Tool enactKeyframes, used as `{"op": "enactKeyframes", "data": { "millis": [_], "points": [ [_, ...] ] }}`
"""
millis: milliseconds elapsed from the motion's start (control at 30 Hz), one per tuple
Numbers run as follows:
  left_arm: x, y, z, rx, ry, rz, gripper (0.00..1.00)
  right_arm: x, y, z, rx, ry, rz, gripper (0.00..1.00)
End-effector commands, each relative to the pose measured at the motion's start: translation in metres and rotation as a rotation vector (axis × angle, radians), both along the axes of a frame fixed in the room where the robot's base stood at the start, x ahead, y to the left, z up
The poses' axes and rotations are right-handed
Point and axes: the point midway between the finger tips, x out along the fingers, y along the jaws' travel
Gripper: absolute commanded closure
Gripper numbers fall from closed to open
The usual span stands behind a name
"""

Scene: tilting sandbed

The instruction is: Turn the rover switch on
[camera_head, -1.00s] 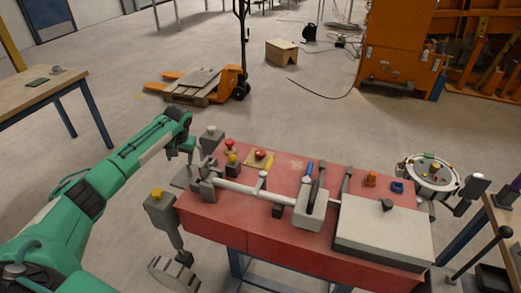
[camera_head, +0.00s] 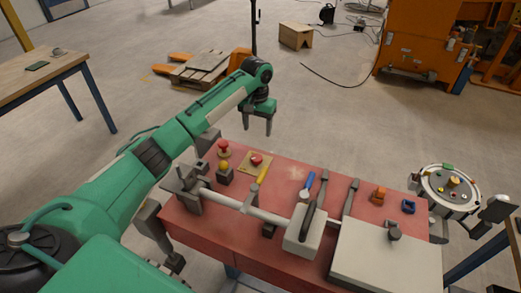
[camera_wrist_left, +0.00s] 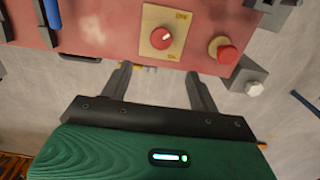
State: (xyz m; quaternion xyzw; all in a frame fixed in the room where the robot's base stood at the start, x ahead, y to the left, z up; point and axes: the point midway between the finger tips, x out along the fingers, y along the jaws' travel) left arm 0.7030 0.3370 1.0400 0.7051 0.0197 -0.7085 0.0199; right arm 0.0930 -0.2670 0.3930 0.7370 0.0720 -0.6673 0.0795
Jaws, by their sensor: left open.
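A red rotary knob (camera_head: 256,159) on a yellow plate (camera_head: 247,167) sits near the far edge of the red bench top; it looks like the switch. In the left wrist view the knob (camera_wrist_left: 161,38) has a pale pointer line, and its plate (camera_wrist_left: 162,12) carries small lettering that I cannot read surely. My left gripper (camera_head: 257,130) is open and empty, pointing down just beyond the bench's far edge, behind the knob. In the left wrist view its fingers (camera_wrist_left: 158,72) are spread below the plate, apart from the knob. My right gripper is not in view.
A red mushroom button (camera_head: 223,145) stands left of the knob; it also shows in the wrist view (camera_wrist_left: 226,54). A grey box (camera_head: 385,262) occupies the right end.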

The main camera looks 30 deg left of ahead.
Motion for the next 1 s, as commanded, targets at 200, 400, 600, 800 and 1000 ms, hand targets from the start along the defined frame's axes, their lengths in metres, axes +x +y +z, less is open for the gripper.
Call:
{"op": "enactKeyframes", "data": {
  "millis": [200, 400, 600, 800, 1000],
  "points": [
    [-0.001, 0.001, -0.038, 0.002, 0.005, 0.002, 0.39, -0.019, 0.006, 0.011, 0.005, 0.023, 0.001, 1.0],
    [-0.002, 0.001, -0.081, 0.002, 0.005, 0.001, 0.39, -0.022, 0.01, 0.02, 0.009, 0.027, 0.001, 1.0],
    [-0.002, 0.001, -0.114, 0.001, 0.003, 0.002, 0.39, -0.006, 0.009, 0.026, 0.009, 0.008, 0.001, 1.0],
    [-0.001, 0.001, -0.129, 0.001, 0.001, 0.001, 0.39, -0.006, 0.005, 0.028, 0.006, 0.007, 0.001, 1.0],
    [-0.001, 0.001, -0.131, 0.001, 0.0, 0.001, 0.39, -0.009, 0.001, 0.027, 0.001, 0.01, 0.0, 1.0]
  ]
}}
